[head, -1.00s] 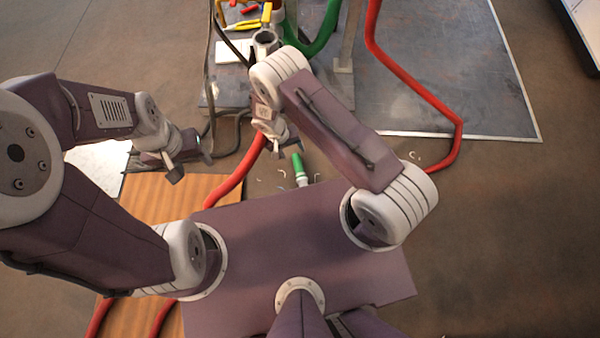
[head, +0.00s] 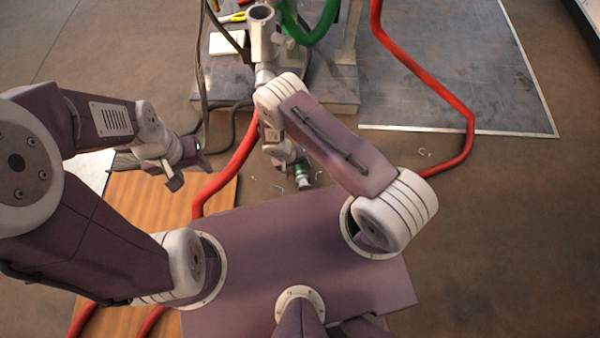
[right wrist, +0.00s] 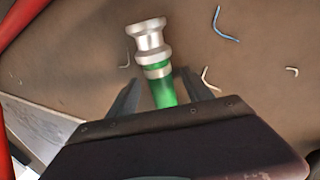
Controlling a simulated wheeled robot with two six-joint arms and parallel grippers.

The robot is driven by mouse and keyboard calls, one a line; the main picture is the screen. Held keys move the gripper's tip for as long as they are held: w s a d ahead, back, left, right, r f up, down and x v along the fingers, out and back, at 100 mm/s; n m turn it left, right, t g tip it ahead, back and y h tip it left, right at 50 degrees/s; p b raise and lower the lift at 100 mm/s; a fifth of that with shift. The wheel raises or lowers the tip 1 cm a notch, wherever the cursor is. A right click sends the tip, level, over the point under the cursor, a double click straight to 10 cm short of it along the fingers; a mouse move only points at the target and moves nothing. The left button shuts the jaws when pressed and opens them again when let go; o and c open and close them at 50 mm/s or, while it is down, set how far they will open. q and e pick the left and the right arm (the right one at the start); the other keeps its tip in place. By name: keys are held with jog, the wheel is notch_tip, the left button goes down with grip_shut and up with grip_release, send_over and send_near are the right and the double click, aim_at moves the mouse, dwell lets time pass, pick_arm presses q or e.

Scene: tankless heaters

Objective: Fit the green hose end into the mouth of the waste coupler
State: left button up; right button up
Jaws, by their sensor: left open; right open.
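The green hose end (head: 304,182) has a silver tip and is by my right gripper (head: 292,172), low over the brown floor. In the right wrist view the silver tip and green hose (right wrist: 163,92) lie between the two fingers of my right gripper (right wrist: 160,86). The fingers are open, with a gap on both sides. A grey upright pipe fitting, seemingly the waste coupler (head: 261,32), stands at the back with its round mouth facing up. My left gripper (head: 192,168) is open and empty, off to the left, well away from both.
A red hose (head: 225,178) runs along the floor behind and left of my base; another red hose (head: 435,85) curves at the right. A green hose (head: 312,35) hangs by a post at the back. A wooden board (head: 150,215) lies left. Small scraps litter the floor.

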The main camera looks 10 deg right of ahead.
pick_arm(q)
jog(key=shift+f, duration=0.15)
pick_arm(e)
jog(key=shift+d+f, duration=0.1)
jog(key=shift+f, duration=0.15)
grip_shut()
jog(key=shift+r, duration=0.15)
